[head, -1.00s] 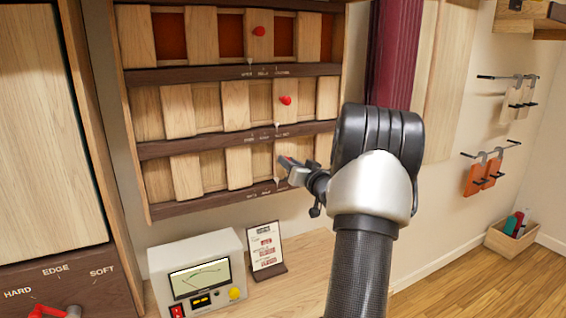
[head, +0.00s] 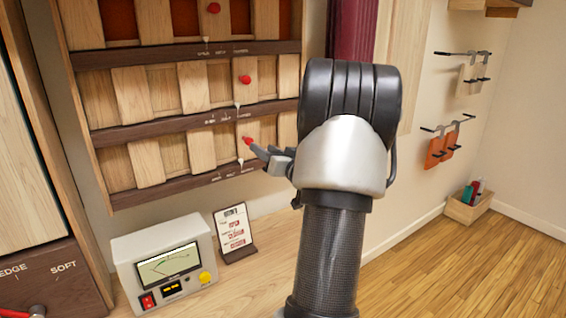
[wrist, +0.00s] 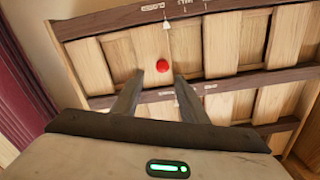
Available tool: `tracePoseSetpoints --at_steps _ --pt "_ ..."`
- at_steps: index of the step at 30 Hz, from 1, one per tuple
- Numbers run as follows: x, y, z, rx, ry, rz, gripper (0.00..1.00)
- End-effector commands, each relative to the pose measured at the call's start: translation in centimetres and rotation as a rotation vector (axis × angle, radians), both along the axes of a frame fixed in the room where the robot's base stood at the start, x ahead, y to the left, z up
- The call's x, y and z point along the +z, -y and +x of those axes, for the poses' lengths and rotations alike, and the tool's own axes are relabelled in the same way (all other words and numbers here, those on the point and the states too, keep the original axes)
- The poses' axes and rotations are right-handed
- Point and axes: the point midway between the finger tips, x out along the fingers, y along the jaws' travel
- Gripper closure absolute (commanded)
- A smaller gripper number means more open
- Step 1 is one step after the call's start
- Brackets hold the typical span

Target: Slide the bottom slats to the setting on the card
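The bottom slats (head: 145,163) form the lowest row of the wooden wall panel. Their red knob (head: 248,141) sits on a slat toward the right end of the row. A pale pointer (head: 240,162) hangs below it at the right end of the lettering on the rail. My gripper (head: 257,152) is just right of the knob in the head view. In the wrist view my gripper (wrist: 160,76) has its fingers apart, with the knob (wrist: 162,66) just beyond the tips, not clasped. The card (head: 235,231) stands on the ledge below; its lines are too small to read surely.
Two more slat rows with red knobs, middle (head: 245,79) and top (head: 213,8), are above. A meter box (head: 165,265) stands on the ledge left of the card. Hooks with orange tags (head: 440,150) hang on the right wall.

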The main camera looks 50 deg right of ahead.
Motion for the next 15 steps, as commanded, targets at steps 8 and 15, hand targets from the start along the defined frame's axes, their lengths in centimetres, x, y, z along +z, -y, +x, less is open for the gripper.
tracePoseSetpoints --at_steps 8,15 --pt "0.0 -1.4 -6.5 -0.004 -0.001 -0.001 0.60" --pt "0.1 -2.2 -9.4 -0.003 0.001 -0.001 0.60"
